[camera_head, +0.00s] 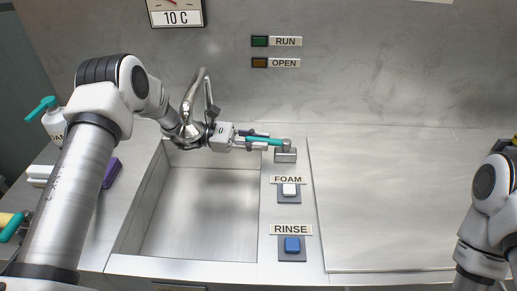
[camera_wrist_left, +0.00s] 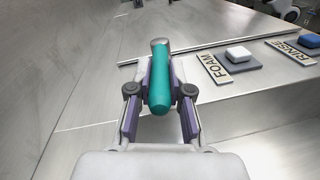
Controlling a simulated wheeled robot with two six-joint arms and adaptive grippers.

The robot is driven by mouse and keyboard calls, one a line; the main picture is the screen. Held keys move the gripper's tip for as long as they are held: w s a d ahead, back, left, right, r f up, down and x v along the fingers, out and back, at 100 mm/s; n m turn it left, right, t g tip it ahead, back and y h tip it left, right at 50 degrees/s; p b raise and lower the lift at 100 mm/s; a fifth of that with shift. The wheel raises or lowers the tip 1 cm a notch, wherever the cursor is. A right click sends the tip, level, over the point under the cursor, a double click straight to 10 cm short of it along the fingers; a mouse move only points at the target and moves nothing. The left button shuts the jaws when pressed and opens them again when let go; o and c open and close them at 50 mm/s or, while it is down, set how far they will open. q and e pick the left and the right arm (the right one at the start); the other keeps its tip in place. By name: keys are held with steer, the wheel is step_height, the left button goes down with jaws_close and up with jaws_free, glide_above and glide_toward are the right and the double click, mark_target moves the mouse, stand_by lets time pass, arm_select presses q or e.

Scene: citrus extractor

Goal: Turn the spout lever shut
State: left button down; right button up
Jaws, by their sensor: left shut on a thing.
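The spout lever has a teal handle (camera_head: 268,141) and a grey metal pivot on a small square mount (camera_head: 286,156), at the sink's right rim in the head view. The handle points left from the pivot. My left gripper (camera_head: 256,140) comes in from the left and is shut on the handle. In the left wrist view the teal handle (camera_wrist_left: 160,92) lies between the two fingers (camera_wrist_left: 160,80), with the grey pivot (camera_wrist_left: 158,46) beyond it. My right arm shows at the right edge of the head view, but its gripper is not visible.
The sink basin (camera_head: 200,210) lies below my left gripper. A FOAM button (camera_head: 289,189) and a blue RINSE button (camera_head: 292,245) sit on the counter in front of the lever mount. A bare steel panel (camera_head: 390,200) fills the right.

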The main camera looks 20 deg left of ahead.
arm_select(q)
steer(key=c, duration=1.1)
jaws_free()
steer(key=a, duration=0.4)
steer(key=s+a, duration=0.1)
steer(key=a, duration=0.6)
steer(key=shift+s+a, duration=0.4)
steer(key=shift+c, duration=0.2)
